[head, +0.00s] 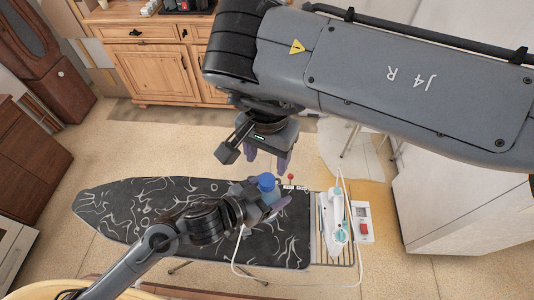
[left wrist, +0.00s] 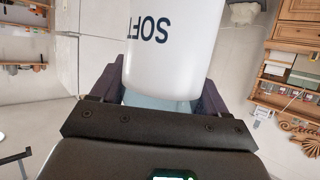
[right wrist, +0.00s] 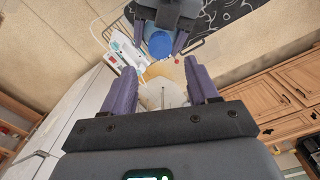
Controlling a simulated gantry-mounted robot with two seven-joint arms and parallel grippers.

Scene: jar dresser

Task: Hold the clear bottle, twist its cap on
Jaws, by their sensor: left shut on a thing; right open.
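My left gripper (head: 264,195) is shut on the bottle above the ironing board. In the left wrist view the bottle (left wrist: 172,50) shows a white label with upside-down dark letters "SOFT" and a pale clear part between the fingers. A round blue cap (head: 267,182) shows at the bottle's top end; it is also between the left fingers in the right wrist view (right wrist: 159,45). I cannot tell whether it is seated on the threads. My right gripper (head: 268,156) is open and empty, above and apart from the cap; its fingers (right wrist: 160,75) point toward it.
A black patterned ironing board (head: 120,205) lies below the left arm. A white-and-teal iron (head: 336,218) with a cord and a small box with a red part (head: 363,224) are at its right end. A wooden cabinet (head: 155,72) stands behind. Open floor surrounds the board.

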